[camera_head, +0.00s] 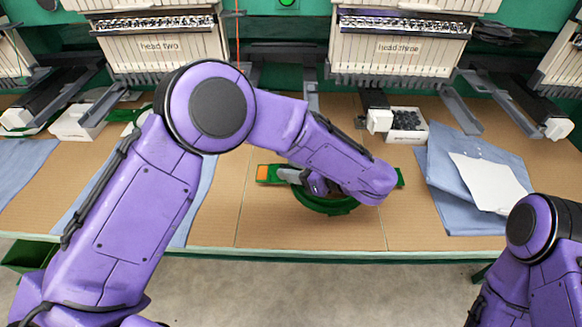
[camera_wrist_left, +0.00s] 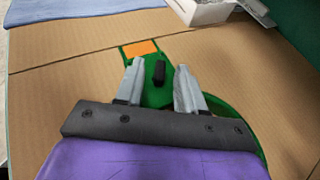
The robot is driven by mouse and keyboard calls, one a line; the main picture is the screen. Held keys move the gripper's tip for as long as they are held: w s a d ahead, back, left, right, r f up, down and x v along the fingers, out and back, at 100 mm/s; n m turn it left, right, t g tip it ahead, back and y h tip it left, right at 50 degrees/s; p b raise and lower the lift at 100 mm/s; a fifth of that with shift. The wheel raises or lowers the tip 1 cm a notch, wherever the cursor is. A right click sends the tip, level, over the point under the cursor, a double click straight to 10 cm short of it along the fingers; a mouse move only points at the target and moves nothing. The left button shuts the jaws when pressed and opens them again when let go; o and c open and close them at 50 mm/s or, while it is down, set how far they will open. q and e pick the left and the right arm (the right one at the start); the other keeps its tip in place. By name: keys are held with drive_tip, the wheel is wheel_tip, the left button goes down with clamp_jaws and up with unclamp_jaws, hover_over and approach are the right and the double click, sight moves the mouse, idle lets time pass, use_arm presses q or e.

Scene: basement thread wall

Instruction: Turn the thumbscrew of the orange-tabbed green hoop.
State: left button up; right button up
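The green hoop (camera_head: 325,206) lies on the brown tabletop in the head view, partly hidden under my left forearm. Its orange tab (camera_head: 263,173) sticks out on the left and also shows in the left wrist view (camera_wrist_left: 141,48). The black thumbscrew (camera_wrist_left: 159,74) stands up from the hoop's green bracket near the tab. My left gripper (camera_wrist_left: 160,66) is open, with one grey finger on each side of the thumbscrew and a visible gap to both. In the head view the left gripper (camera_head: 287,175) is over the hoop's left side. My right gripper is out of view.
Blue cloth with a white sheet (camera_head: 487,181) lies to the right. More blue cloth (camera_head: 197,205) lies to the left. A white box of dark bobbins (camera_head: 406,125) stands behind the hoop, below the machine heads. Bare table surrounds the hoop's front.

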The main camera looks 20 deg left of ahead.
use_arm(q)
clamp_jaws()
drive_tip(key=shift+f, duration=0.1)
